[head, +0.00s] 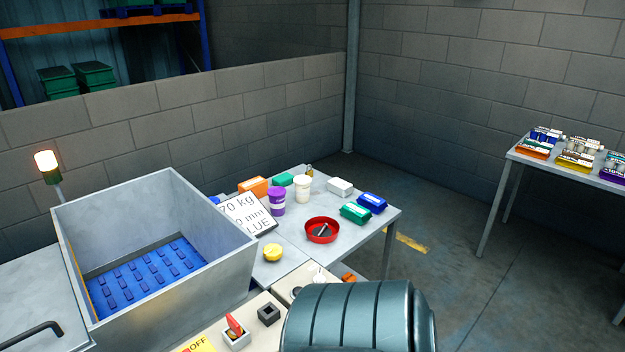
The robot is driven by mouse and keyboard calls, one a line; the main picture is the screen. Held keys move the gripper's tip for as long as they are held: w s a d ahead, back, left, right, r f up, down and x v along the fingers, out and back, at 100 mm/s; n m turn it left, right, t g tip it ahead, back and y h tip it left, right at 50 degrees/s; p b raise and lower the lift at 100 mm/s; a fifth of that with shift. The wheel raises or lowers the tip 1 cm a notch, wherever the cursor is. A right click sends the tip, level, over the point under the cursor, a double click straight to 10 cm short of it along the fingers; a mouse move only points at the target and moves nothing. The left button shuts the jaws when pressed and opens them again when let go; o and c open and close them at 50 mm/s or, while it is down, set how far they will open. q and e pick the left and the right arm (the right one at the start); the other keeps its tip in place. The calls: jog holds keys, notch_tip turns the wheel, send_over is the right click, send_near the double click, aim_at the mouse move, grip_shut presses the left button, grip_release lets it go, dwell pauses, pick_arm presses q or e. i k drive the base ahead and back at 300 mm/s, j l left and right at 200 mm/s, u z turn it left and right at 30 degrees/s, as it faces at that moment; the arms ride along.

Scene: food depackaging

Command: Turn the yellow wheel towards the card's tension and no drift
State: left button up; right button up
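The yellow wheel (272,253) is a small round knob on the grey surface left of centre, in front of the card. The white card (247,214) stands tilted behind it. Its visible text reads "70 kg", "0 mm" and "LUE"; the left part of the text is cut off by the hopper's edge. No drift reading or tension gauge can be made out. Neither of my grippers shows in the head view.
A steel hopper (215,275) with a blue studded bottom stands left. A red dish (322,241), tubs and packs sit on the table (359,236). A red-handled switch (236,327) and a large ribbed cylinder (350,320) are in front.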

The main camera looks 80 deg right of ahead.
aim_at(272, 251)
jog(key=z, duration=0.4)
jog(key=l+z, duration=0.1)
jog(key=z, duration=0.75)
jog(key=l+z, duration=0.1)
jog(key=z, duration=0.7)
jog(key=i+l, duration=0.05)
